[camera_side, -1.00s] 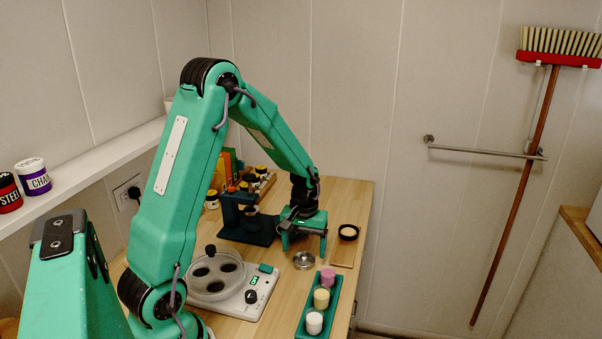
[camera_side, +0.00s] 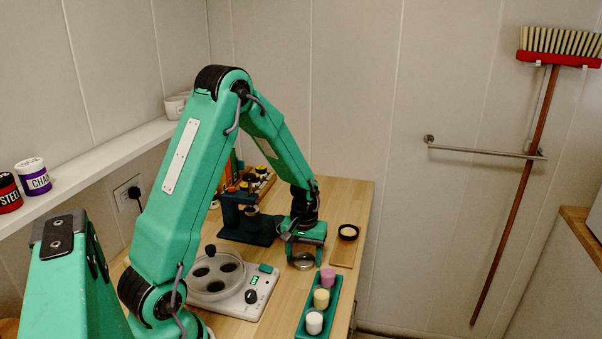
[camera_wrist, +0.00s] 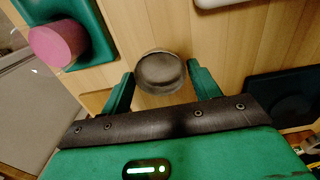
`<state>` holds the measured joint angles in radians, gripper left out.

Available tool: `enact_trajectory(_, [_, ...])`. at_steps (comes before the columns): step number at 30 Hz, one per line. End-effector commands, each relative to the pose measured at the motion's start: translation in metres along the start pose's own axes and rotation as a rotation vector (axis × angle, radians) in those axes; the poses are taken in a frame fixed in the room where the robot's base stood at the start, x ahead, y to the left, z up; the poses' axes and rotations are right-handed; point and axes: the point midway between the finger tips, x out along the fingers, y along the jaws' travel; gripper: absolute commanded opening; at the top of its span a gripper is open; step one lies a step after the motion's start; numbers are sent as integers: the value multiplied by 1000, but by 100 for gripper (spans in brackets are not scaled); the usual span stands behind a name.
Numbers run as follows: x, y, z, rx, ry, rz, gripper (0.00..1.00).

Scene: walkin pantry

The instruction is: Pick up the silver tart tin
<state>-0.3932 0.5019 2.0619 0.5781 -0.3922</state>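The silver tart tin (camera_side: 304,263) is a small, round, shallow metal cup on the wooden worktop. In the wrist view the tin (camera_wrist: 160,72) lies between the tips of my two green fingers, with wood showing on both sides of it. My gripper (camera_side: 304,254) points down over the tin and is open. In the wrist view my gripper (camera_wrist: 160,69) has its fingers spread wider than the tin, and I see no contact. The side view partly hides the tin's far edge behind the gripper. I cannot tell the exact height of the fingertips.
A green tray (camera_side: 301,333) with pink, yellow and white cylinders stands in front of the tin. A white device (camera_side: 237,307) with round wells is at left. A dark green stand (camera_side: 247,233) is behind left.

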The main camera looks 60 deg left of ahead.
Motion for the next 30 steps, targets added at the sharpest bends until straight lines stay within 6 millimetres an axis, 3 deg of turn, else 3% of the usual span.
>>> enact_trajectory(1, [0, 0, 0, 0, 0, 0, 52])
enact_trajectory(4, [0, 0, 0, 0, 0, 0, 32])
enact_trajectory(17, [-4, 0, 0, 0, 2, 1, 31])
enact_trajectory(23, [-18, 0, -1, 0, 3, 1, 31])
enact_trajectory(28, [-41, 0, -1, 0, 5, 2, 31])
enact_trajectory(30, [-48, 7, 7, 5, 4, 2, 31])
